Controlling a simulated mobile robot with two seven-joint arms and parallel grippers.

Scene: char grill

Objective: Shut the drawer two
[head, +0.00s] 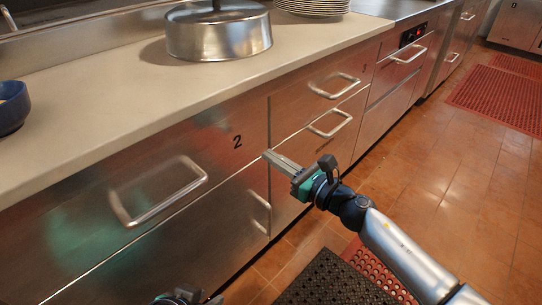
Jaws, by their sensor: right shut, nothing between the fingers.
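Drawer two (95,190) is the steel drawer front marked "2", under the counter at the left. Its bar handle (165,205) is on the front. Its front looks nearly in line with the cabinet; I cannot tell whether a small gap is left. My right gripper (268,155) is shut and empty. Its fingertips are at the right edge of drawer two, just below and right of the "2"; I cannot tell whether they touch it. My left gripper (212,299) shows only partly at the bottom edge, below the drawer, and its fingers are mostly cut off.
The pale counter (110,110) runs above the drawers, bearing a metal lid (218,38), a blue bowl (12,108) and stacked plates (312,5). Other drawers with protruding handles (330,123) are to the right. A black mat (335,282) lies on the tiled floor.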

